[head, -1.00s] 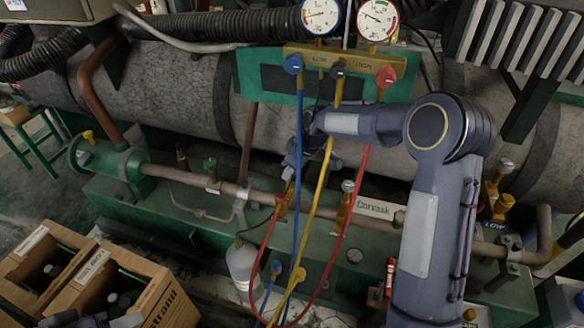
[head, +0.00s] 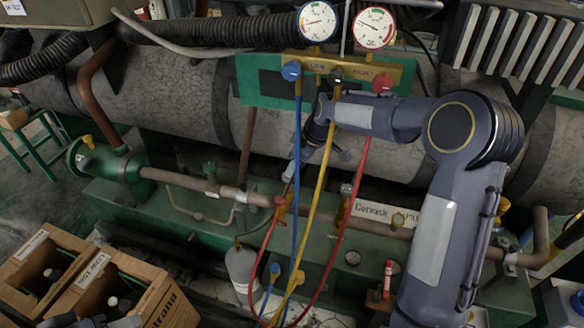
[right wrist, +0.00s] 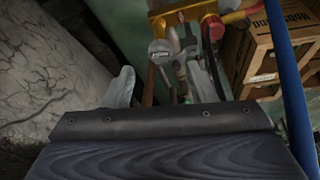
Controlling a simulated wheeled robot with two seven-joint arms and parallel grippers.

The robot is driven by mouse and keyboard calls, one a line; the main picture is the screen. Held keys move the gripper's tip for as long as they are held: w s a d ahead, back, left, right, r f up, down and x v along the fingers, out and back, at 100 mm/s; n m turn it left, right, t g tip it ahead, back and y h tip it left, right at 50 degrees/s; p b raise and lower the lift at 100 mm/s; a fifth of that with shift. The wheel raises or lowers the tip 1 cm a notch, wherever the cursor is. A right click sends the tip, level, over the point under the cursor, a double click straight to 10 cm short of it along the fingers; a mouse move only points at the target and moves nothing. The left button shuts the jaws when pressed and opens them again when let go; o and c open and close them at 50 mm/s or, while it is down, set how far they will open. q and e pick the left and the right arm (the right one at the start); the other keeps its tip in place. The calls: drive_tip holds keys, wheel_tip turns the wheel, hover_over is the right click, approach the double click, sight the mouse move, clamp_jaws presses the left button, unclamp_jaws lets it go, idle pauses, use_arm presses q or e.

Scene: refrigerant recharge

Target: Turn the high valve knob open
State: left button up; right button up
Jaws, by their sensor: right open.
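The manifold (head: 310,62) carries a red knob (head: 381,82) at its right end, by the label that seems to read HIGH. A blue knob (head: 291,70) sits at its left end and a black one between. My right gripper (head: 315,165) hangs below the manifold, behind the hoses and apart from the red knob. In the right wrist view its two pale fingers (right wrist: 163,85) are spread with nothing held between them. Grey and brass fittings (right wrist: 160,50) lie beyond them. My left gripper's jaws are not visible; only some dark parts show at the bottom left edge.
Two gauges (head: 318,21) stand above the manifold. Blue, yellow (head: 316,200) and red hoses hang down in front of the green machine base. A large grey cylinder (head: 180,95) runs behind.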

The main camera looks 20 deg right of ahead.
drive_tip(key=s+d, duration=0.8)
drive_tip(key=shift+s+f, duration=0.2)
drive_tip(key=shift+s, duration=0.15)
drive_tip(key=s+a+r+m+t, duration=0.1)
drive_tip(key=s+a+r+m, duration=0.1)
drive_tip(key=s+r, duration=0.3)
drive_tip(key=s+a+r+m, duration=0.1)
drive_tip(key=s+r+m, duration=0.2)
drive_tip(key=s, duration=0.5)
drive_tip(key=s+a+m+t, duration=0.1)
drive_tip(key=s+a+m, duration=0.15)
drive_tip(key=s, duration=0.35)
drive_tip(key=s+a+m, duration=0.2)
drive_tip(key=s+m, duration=0.1)
drive_tip(key=s, duration=0.3)
wheel_tip(320, 180, up, 18)
drive_tip(key=p, duration=1.9)
drive_tip(key=shift+s+r+y, duration=0.15)
drive_tip(key=shift+s+y, duration=0.15)
